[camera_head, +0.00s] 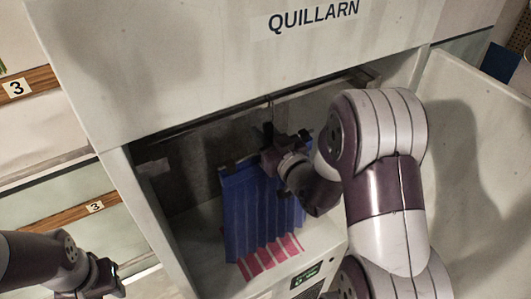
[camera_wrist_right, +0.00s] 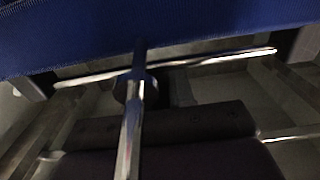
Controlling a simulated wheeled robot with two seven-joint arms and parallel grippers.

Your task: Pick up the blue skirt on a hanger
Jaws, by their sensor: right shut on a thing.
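The blue skirt (camera_head: 255,215) hangs in pleats inside the open white cabinet, from a hanger below a metal rail. In the right wrist view its blue cloth (camera_wrist_right: 150,30) fills the top, and the hanger's shiny bar (camera_wrist_right: 210,63) and stem (camera_wrist_right: 130,130) show below it. My right gripper (camera_head: 270,150) is at the top of the skirt, shut on the hanger; its fingertips are partly hidden. My left gripper (camera_head: 112,280) is low at the left, away from the cabinet opening; its jaw opening is unclear.
The cabinet's upper panel reads QUILLARN (camera_head: 313,15). A pink and white striped patch (camera_head: 268,258) shows below the skirt; I cannot tell whether it is cloth. A small green display (camera_head: 305,275) is on the cabinet's front. Numbered shelves (camera_head: 25,85) stand left, a pale panel (camera_head: 480,170) right.

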